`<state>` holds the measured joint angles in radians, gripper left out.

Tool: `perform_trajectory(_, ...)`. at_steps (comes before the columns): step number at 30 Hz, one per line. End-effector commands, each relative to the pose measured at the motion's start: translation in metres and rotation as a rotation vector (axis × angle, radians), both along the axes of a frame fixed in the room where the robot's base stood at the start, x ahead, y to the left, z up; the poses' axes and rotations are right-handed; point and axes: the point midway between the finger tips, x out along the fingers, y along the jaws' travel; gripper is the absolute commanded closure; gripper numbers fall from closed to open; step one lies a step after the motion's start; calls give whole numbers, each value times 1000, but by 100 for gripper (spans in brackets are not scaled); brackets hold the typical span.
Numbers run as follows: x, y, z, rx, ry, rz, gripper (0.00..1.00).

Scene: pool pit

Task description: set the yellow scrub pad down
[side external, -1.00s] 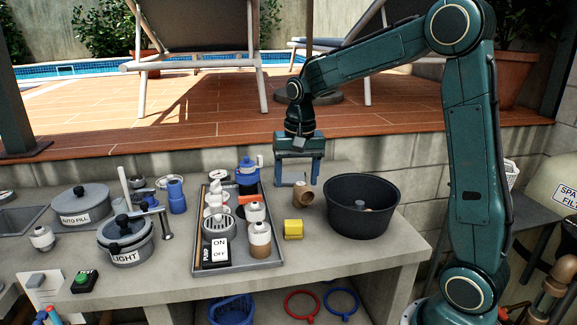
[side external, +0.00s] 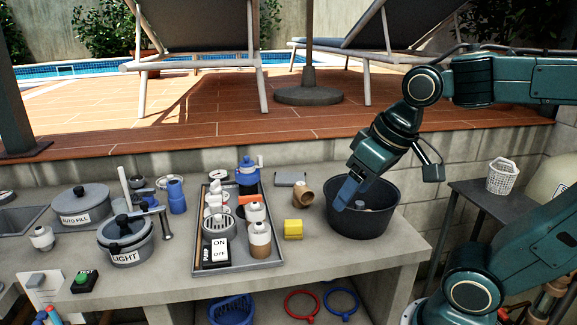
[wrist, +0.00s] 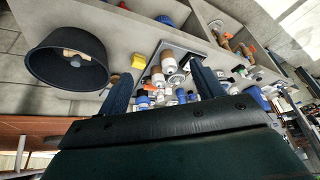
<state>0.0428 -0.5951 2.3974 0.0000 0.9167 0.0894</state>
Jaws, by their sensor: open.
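The yellow scrub pad (side external: 293,229) is a small yellow block. It rests on the concrete counter between the grey tray and the black tub, with nothing holding it. It also shows in the wrist view (wrist: 139,61), beyond my fingers and apart from them. My gripper (side external: 348,196) is tilted down to the left and overlaps the left part of the black tub in the side view; its height above the tub is hard to tell. In the wrist view my two blue fingers (wrist: 160,70) stand wide apart with nothing gripped between them.
The black tub (side external: 345,225) stands right of the pad. Lidded pots (side external: 125,255) stand farther left. Bare counter lies in front of the pad.

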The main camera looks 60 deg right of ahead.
Motion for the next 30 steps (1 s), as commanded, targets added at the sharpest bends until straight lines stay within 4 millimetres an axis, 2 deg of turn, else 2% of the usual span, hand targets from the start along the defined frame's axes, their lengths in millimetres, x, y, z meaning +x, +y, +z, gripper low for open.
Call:
perform_trajectory(3,-17,5,-4,-20,-37,63,33)
perform_trajectory(9,-31,9,-9,-39,-66,117,33)
perform_trajectory(13,-33,9,-10,-42,-69,125,33)
perform_trajectory(15,-33,9,-10,-42,-68,125,29)
perform_trajectory(30,-28,7,-13,-55,-55,137,29)
